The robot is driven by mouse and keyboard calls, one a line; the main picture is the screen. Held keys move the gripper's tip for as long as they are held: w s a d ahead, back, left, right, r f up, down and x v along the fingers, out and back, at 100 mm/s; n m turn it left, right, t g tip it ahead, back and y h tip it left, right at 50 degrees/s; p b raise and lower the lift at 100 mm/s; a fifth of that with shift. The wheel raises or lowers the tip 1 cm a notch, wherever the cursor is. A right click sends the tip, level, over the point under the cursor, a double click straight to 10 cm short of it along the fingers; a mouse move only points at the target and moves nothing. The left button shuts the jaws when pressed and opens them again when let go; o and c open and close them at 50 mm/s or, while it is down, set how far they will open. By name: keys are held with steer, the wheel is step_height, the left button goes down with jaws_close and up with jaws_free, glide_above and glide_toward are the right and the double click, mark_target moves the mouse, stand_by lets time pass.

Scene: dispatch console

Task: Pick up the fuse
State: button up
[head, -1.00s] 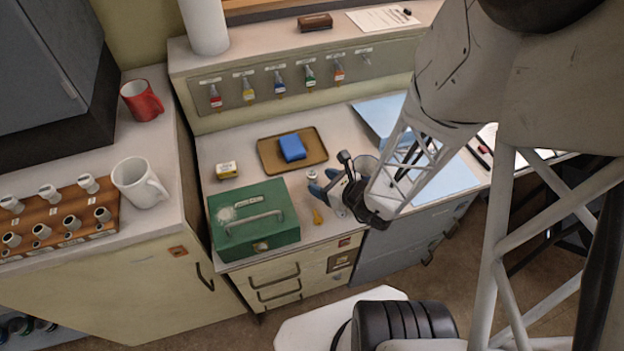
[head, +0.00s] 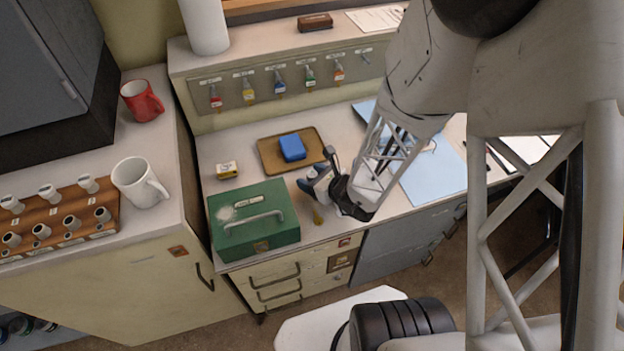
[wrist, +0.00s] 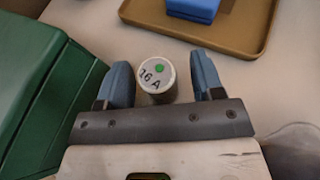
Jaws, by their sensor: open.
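The fuse (wrist: 155,80) is a pale cylinder with a "16 A" label and a green dot on its top. In the wrist view it stands between the two blue fingertips of my gripper (wrist: 163,82). The fingers are open, with a gap visible on each side of the fuse, narrower on the left. In the head view my gripper (head: 309,184) is low over the desk, just right of the green box, and it hides the fuse.
A green metal box (head: 228,236) stands close left of my gripper. A brown tray (head: 270,164) with a blue block (head: 292,147) lies behind. A yellow item (head: 318,214) lies in front, partly covered. A wooden rack (head: 75,197) holds several cylinders at far left.

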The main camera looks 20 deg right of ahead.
mark_target(313, 175)
steer(key=c, duration=1)
steer(key=shift+r, duration=0.15)
steer(key=shift+r, duration=0.5)
steer(key=shift+s+r, duration=0.2)
steer(key=shift+r, duration=0.4)
steer(key=shift+s+r, duration=0.15)
steer(key=shift+r, duration=0.45)
steer(key=s, duration=0.5)
steer(key=s+r, duration=0.1)
steer(key=s, duration=0.9)
steer(key=shift+s+a+r, duration=0.1)
steer(key=shift+s+r, duration=0.05)
